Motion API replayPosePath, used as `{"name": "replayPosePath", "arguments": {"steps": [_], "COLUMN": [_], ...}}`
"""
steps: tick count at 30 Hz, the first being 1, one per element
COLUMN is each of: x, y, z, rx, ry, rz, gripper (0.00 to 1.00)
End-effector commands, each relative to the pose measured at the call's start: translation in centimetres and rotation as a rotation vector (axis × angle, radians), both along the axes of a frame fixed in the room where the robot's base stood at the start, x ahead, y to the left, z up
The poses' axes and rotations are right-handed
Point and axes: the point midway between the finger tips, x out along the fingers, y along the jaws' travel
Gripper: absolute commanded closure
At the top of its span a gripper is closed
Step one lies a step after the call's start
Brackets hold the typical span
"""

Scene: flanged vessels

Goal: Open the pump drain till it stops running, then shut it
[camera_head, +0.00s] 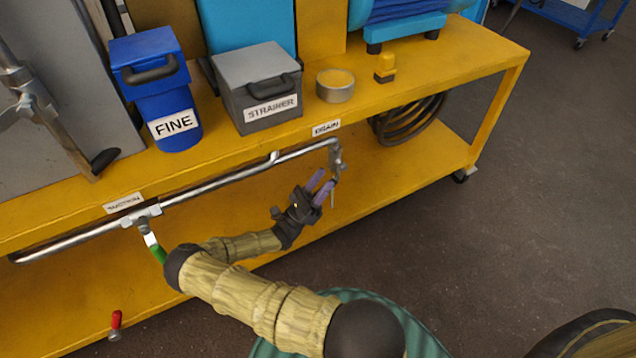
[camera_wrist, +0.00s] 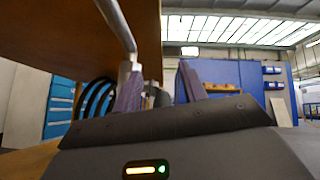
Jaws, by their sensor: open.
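The drain is the down-turned right end of the steel pipe, with its valve (camera_head: 336,158) below the DRAIN label (camera_head: 326,128). My gripper (camera_head: 323,187) is just below this valve, its purple fingers apart and pointing up at it. In the wrist view my gripper (camera_wrist: 160,84) is open. The drain pipe (camera_wrist: 122,35) comes down behind the left finger, and a dark grey part (camera_wrist: 159,95) shows between the fingers. I cannot tell whether they touch the valve handle. A thin pale line hangs below the drain; I cannot tell if it is liquid.
A green-handled valve (camera_head: 154,242) sits under the SUCTION label. A red-handled part (camera_head: 116,322) stands at the lower shelf's front. The FINE canister (camera_head: 168,95), STRAINER box (camera_head: 260,95) and a round tin (camera_head: 335,88) stand on the yellow bench top.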

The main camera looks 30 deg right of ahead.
Motion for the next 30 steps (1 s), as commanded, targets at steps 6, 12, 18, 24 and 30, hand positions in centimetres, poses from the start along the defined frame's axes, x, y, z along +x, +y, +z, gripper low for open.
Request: {"name": "replayPosePath", "arguments": {"steps": [6,12,18,24,30], "x": [0.3,0.4,0.4,0.4,0.5], "y": [1.7,2.9,3.7,4.5,5.5], "z": [-0.9,-1.7,-2.4,-3.0,-3.6], "rx": [0.000,0.000,0.002,0.002,0.003], "ry": [0.002,0.002,0.002,0.002,0.002], "rz": [0.013,0.016,0.015,0.013,0.013], "gripper": [0.57,0.57,0.57,0.57,0.57]}}
